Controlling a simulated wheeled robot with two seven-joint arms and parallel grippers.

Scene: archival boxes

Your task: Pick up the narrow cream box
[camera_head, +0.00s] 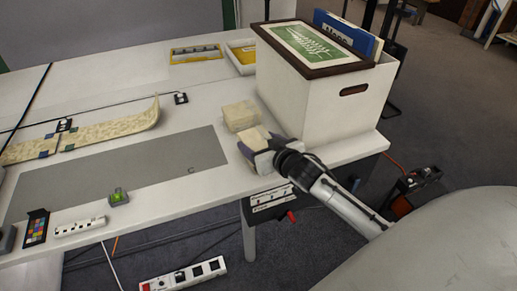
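Two small cream boxes are on the white table beside the large white archival box. One cream box (240,115) sits a little farther back. The other cream box (252,138) is at the front, between the fingers of my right gripper (260,150), near the table's front edge. The fingers lie on either side of this front box and partly hide it. I cannot tell whether they press on it, or whether it rests on the table. I cannot tell for certain which of the two is the narrow one. My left gripper is not in view.
The white archival box (310,105), with a dark-rimmed lid and blue folders (345,35), stands close on the right. Yellow trays (196,54) are at the back. A grey mat (130,170) and a patterned curved strip (110,128) lie left. The table's front edge is near.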

